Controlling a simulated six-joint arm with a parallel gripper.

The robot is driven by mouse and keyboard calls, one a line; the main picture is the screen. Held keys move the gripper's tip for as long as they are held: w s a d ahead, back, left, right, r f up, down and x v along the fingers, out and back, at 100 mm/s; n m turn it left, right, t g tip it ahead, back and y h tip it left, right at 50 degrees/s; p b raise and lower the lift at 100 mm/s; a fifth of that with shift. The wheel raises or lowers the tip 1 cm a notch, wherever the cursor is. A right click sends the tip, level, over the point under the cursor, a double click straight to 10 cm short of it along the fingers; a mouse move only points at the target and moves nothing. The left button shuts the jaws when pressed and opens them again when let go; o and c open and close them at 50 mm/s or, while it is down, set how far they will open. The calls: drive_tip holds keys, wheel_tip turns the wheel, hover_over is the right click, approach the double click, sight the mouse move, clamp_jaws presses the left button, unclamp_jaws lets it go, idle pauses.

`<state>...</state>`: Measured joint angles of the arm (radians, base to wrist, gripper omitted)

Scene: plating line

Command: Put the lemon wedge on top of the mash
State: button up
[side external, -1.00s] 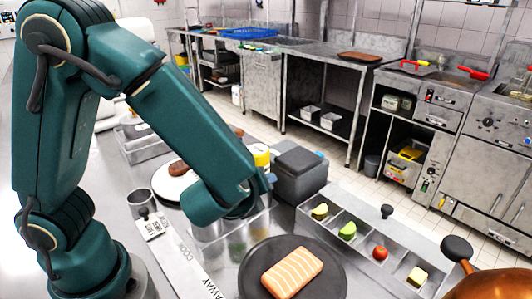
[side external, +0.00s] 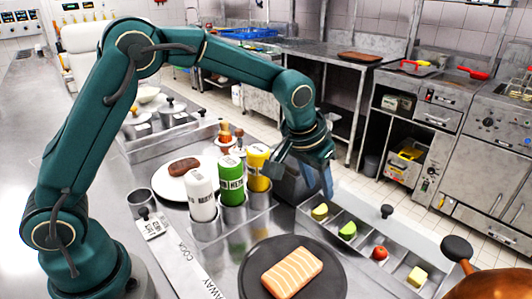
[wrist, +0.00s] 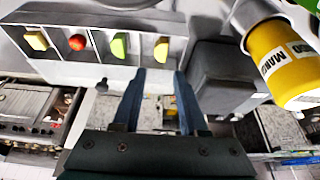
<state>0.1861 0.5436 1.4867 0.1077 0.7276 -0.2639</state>
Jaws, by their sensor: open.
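A tray (side external: 400,288) with a row of compartments holds garnishes. A yellow wedge, which looks like the lemon wedge (side external: 320,211), lies in the end compartment by the dark grey box. In the wrist view this wedge (wrist: 161,48) is just beyond the fingertips, in line with the gap between them. My gripper (side external: 303,178) is above the dark grey box near that end of the tray. It is open and empty, and its two fingers stand apart in the wrist view (wrist: 159,80). I cannot make out any mash. A white plate (side external: 166,194) bears a brown piece of meat.
A green lime wedge (side external: 347,230), a red tomato (side external: 379,252) and a pale yellow block (side external: 417,275) fill other compartments. Bottles, including a yellow one (side external: 258,165), stand left of my gripper. A copper pan (side external: 490,284) stands front right.

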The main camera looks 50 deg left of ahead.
sight(321, 210)
wheel_tip(321, 210, down, 3)
drive_tip(key=shift+w+f, duration=0.1)
drive_tip(key=shift+x, duration=2.15)
drive_tip(key=shift+c, duration=0.3)
clamp_jaws()
